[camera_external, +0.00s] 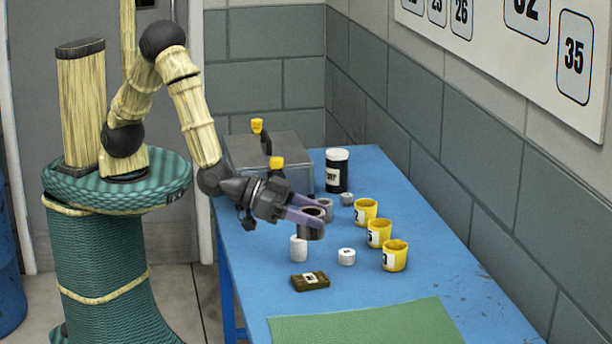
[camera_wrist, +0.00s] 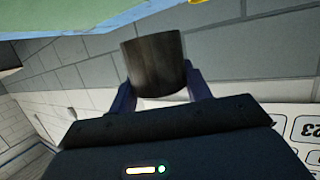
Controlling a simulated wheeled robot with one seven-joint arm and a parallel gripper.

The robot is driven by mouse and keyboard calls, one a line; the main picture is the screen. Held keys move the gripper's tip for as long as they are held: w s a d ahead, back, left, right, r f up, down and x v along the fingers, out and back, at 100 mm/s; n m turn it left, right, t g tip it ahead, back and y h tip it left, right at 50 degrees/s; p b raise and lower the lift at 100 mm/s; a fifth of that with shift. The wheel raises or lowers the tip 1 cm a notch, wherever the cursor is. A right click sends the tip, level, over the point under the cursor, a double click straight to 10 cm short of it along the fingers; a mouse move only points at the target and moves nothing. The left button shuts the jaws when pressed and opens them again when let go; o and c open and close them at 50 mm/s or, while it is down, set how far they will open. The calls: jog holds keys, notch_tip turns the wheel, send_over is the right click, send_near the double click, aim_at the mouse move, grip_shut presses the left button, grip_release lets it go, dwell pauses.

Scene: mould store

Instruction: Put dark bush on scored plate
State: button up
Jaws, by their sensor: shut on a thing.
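My gripper (camera_external: 314,211) has its purple fingers shut on the dark bush (camera_external: 311,231), a short dark hollow cylinder. It holds the bush over the blue table, and I cannot tell the exact height. In the wrist view the bush (camera_wrist: 153,62) sits between the two fingers and looks dark brown. No scoring can be made out on any plate. A flat green sheet (camera_external: 365,325) lies at the table's near end, and a small olive block with a label (camera_external: 310,282) lies behind it. I cannot tell which is the scored plate.
Yellow cups (camera_external: 379,233) stand in a row on the right of the blue table (camera_external: 445,285). White cylinders (camera_external: 299,249) (camera_external: 347,257) stand near the bush. A black jar with a white lid (camera_external: 337,172) and a grey metal box (camera_external: 285,150) are farther back. A wall borders the right.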

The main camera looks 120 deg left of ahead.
send_over(311, 278)
jog(key=shift+d+f, duration=0.1)
jog(key=shift+f, duration=2.95)
jog(key=shift+f, duration=1.9)
jog(key=shift+f+b, duration=0.15)
jog(key=shift+b, duration=0.15)
jog(key=o, duration=1.4)
